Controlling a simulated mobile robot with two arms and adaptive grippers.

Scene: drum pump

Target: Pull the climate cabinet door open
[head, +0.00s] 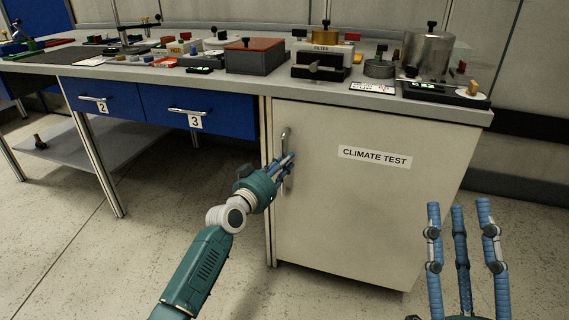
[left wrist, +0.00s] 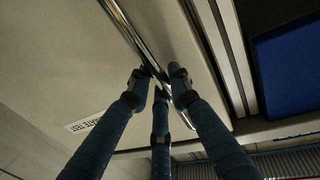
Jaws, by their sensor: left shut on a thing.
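The climate cabinet door (head: 360,210) is a pale panel labelled "CLIMATE TEST", and it looks closed in the head view. Its vertical metal handle (head: 285,141) is near the door's left edge. My left gripper (head: 286,164) is at the handle, shut on it. In the left wrist view, the blue fingers of the left gripper (left wrist: 158,80) close around the shiny handle bar (left wrist: 135,35); the exact finger contact is partly hidden. My right gripper (head: 461,215) is at the lower right of the head view, its fingers spread apart and empty, in front of the cabinet.
The bench top above the cabinet carries a red-topped grey box (head: 254,58), a metal pot (head: 428,55) and a scale (head: 446,92). Blue drawers (head: 195,112) adjoin the cabinet on the left. The floor (head: 120,265) in front is clear.

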